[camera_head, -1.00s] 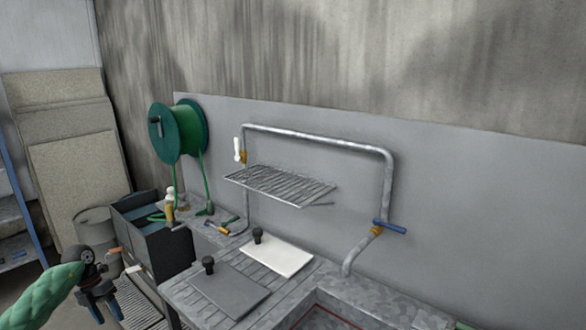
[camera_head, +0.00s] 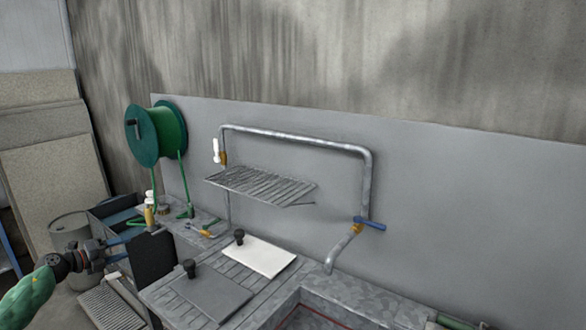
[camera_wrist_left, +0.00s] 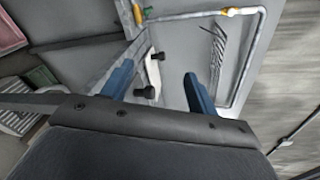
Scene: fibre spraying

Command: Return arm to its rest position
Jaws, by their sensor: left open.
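My left gripper (camera_head: 124,247) is at the lower left of the head view, on the green-sleeved left arm (camera_head: 28,296). Its blue fingers point right, in front of the dark bin by the counter. In the left wrist view its two blue fingers (camera_wrist_left: 158,90) stand wide apart with nothing between them. The white board (camera_wrist_left: 153,75) and wire rack show beyond them, at a distance. My right gripper is in neither view.
A counter holds a white board (camera_head: 259,257) and a grey board (camera_head: 211,293), both with black knobs. A wire rack (camera_head: 260,185), a pipe with a blue-handled valve (camera_head: 369,223) and a green hose reel (camera_head: 158,134) are behind. A barrel (camera_head: 70,232) stands left.

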